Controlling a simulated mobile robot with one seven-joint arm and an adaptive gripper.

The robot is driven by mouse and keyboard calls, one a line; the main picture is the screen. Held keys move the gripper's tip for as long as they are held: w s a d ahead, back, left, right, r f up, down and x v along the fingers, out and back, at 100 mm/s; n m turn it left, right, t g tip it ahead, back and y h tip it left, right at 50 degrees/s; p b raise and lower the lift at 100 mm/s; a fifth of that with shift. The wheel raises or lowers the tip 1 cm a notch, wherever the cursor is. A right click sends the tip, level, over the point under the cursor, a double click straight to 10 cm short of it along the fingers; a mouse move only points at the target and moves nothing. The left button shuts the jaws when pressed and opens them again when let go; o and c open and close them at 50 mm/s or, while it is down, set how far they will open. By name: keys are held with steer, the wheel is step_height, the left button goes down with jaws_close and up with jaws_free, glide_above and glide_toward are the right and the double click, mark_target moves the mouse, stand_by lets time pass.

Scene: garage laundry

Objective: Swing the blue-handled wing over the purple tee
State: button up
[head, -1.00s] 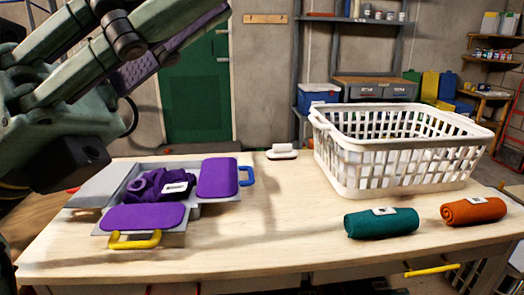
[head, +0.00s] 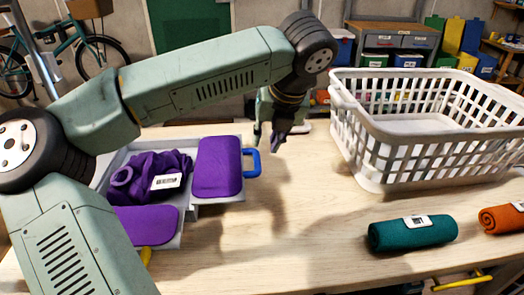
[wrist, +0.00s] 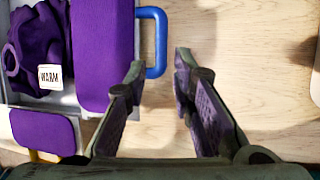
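The blue-handled wing (head: 217,167), a purple pad on a grey plate, lies flat at the right of the folding board (head: 193,213). Its blue handle (head: 252,163) sticks out to the right. The purple tee (head: 150,178) lies bunched left of this wing with a white tag; the tag reads "WARM" in the wrist view (wrist: 50,77). My gripper (head: 270,137) is pointed down, open and empty, beside the handle. In the wrist view my gripper (wrist: 160,62) has its left fingertip close to the blue handle (wrist: 158,42); I cannot tell whether they touch.
A second purple wing (head: 148,224) with a yellow handle (head: 146,256) lies at the front, partly hidden by my arm. A white laundry basket (head: 375,150) stands at the right. Teal (head: 412,232) and orange (head: 502,219) rolls lie before it. The middle of the table is clear.

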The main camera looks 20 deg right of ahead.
mark_target(258, 160)
steer(key=p+x, duration=0.2)
steer(key=x, duration=0.6)
steer(key=shift+f, duration=0.35)
steer(key=shift+c, duration=0.5)
jaws_close()
